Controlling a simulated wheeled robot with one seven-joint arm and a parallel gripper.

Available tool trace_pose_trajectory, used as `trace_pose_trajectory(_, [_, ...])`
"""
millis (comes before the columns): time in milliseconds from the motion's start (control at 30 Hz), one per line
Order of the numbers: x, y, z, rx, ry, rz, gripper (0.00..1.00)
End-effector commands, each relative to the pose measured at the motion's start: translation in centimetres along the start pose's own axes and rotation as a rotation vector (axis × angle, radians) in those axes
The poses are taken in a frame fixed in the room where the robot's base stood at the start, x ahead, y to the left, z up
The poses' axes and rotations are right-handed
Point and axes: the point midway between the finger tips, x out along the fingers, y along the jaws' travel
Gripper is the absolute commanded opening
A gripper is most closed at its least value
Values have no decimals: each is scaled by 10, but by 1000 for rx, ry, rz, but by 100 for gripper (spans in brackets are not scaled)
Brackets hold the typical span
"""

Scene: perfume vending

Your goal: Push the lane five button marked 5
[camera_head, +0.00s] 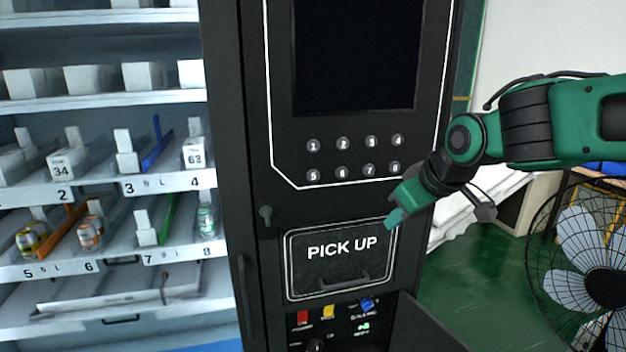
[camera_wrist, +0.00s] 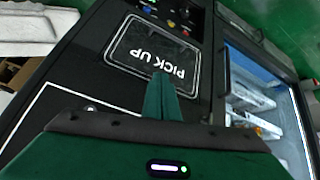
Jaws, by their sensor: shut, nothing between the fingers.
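The button marked 5 (camera_head: 313,176) is a small round grey button at the left end of the lower button row on the black machine front. It is uncovered in the head view. My gripper (camera_head: 393,219) is shut and empty, in front of the machine at the right side of the pick up hatch (camera_head: 342,262). It is to the right of and lower than button 5, and apart from it. In the wrist view my shut fingers (camera_wrist: 162,78) overlap the upside-down hatch (camera_wrist: 152,50). Button 5 cannot be made out there.
Buttons 6 (camera_head: 341,172), 7 (camera_head: 369,169) and 8 (camera_head: 394,167) share the lower row. Buttons 1 to 4 sit above, under a dark screen (camera_head: 356,55). Stocked shelves (camera_head: 105,188) stand left. A fan (camera_head: 590,260) stands right. A panel (camera_head: 425,325) juts out below.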

Motion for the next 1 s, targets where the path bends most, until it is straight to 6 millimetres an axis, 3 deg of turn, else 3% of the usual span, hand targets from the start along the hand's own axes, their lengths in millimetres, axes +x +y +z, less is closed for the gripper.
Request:
trace_pose_trajectory(33, [3,-19,-22,-57,38,-22,0])
trace_pose_trajectory(100, [4,-40,-48,-122,90,-42,0])
trace_pose_trajectory(300, [4,-83,-92,-237,186,-83,0])
trace_pose_trajectory(500, [3,-94,-103,-266,211,-92,0])
trace_pose_trajectory(1000, [11,-90,-112,-263,208,-91,0])
